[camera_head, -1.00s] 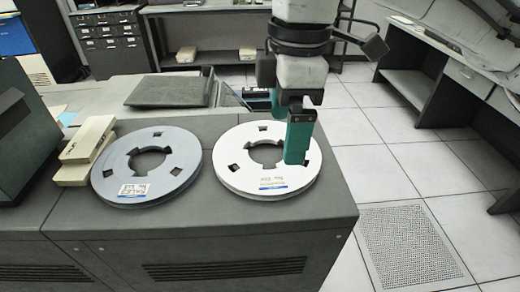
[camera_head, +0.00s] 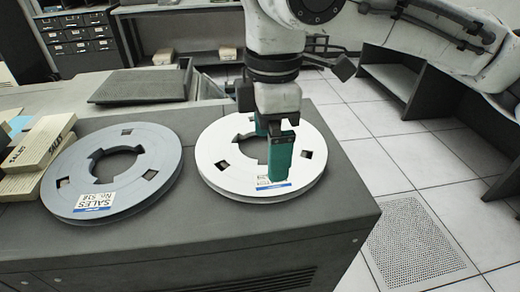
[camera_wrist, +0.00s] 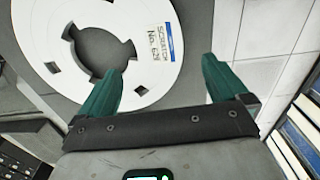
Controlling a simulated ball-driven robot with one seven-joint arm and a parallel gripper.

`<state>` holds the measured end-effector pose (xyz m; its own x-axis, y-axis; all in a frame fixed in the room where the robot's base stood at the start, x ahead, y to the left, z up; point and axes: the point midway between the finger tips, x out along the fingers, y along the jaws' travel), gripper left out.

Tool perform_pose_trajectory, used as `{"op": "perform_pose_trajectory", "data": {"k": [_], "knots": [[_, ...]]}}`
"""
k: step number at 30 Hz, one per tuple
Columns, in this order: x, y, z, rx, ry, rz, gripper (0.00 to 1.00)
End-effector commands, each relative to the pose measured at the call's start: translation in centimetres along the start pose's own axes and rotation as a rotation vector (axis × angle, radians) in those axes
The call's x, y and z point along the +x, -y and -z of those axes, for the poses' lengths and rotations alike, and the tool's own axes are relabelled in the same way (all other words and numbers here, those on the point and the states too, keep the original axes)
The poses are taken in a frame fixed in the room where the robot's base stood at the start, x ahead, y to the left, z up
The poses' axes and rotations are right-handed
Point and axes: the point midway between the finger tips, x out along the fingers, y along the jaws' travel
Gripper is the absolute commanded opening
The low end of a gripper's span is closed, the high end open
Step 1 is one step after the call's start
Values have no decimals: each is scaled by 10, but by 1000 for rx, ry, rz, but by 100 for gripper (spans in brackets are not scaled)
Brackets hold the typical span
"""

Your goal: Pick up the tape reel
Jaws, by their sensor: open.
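Two tape reels lie flat on a dark grey cabinet top. The white reel (camera_head: 222,178) carries a white and blue label, which reads "SCRATCH" in the wrist view (camera_wrist: 110,16). The blue-grey reel (camera_head: 68,192) to its left has a label reading "SALES". My gripper (camera_head: 270,156) has green fingers and is open and empty over the front right part of the white reel. In the wrist view, its left finger overlaps the disc by the hub hole and its right finger lies past the rim. I cannot tell its height above the reel.
Cream boxes (camera_head: 38,145) marked "SALES" sit left of the blue-grey reel. A dark slanted panel (camera_head: 142,84) lies behind the reels. The cabinet's right edge is close to the white reel, with tiled floor (camera_head: 365,150) beyond. Desks stand at the right.

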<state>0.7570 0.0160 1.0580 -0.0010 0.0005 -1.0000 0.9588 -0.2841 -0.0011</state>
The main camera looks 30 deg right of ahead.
Motion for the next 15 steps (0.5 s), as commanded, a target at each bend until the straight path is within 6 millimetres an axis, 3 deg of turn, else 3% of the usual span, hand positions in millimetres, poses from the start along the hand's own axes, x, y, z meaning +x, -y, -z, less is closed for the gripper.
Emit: {"op": "perform_pose_trajectory", "data": {"k": [15], "knots": [[59, 0, -6, 1, 2, 0, 100]]}}
